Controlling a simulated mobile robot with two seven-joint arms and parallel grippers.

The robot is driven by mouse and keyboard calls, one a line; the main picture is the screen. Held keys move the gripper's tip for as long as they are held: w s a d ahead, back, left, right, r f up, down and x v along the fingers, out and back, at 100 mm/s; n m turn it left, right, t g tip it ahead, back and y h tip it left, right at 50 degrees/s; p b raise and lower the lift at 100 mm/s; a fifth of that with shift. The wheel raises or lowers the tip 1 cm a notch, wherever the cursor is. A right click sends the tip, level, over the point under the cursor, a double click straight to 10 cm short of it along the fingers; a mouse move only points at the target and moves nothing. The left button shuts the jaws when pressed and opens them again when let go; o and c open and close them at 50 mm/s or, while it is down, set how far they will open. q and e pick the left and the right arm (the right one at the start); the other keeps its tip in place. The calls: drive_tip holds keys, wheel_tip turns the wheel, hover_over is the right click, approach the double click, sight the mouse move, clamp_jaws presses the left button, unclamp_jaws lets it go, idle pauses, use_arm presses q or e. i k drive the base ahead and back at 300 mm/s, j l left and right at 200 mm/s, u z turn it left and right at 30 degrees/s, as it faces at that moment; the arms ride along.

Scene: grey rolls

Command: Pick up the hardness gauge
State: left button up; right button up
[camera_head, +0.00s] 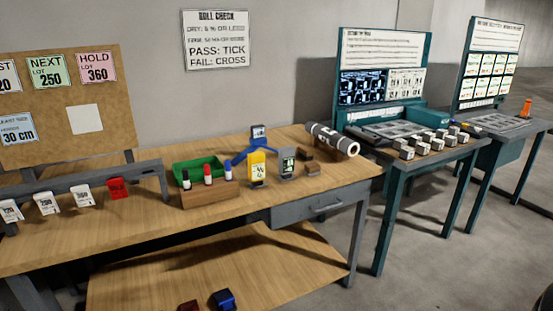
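Three hand-size instruments stand on the wooden bench, and I cannot read a label that says which is the hardness gauge. One is a yellow upright meter (257,165) with a white label and a dark foot. Just right of it stands a grey upright device (287,163) with a dark display. Behind them is a blue device with spread legs (240,156) and a small display head (258,134). All three rest on the bench top, apart from any gripper. Neither of my grippers shows clearly in this view.
A green tray (197,169) and a wooden holder with markers (208,194) stand left of the meters. A grey roll (330,138) and small brown blocks (313,170) lie to the right. The bench's front left top (90,237) is clear. Teal stations (408,165) stand farther right.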

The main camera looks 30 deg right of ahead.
sight(286, 154)
drive_tip(key=i+l, duration=0.15)
drive_tip(key=l, duration=0.2)
drive_tip(key=i+l+u, duration=0.1)
drive_tip(key=l, duration=0.25)
drive_tip(key=i+l, duration=0.35)
drive_tip(key=l, duration=0.3)
drive_tip(key=i+l+u, duration=0.1)
drive_tip(key=l, duration=0.25)
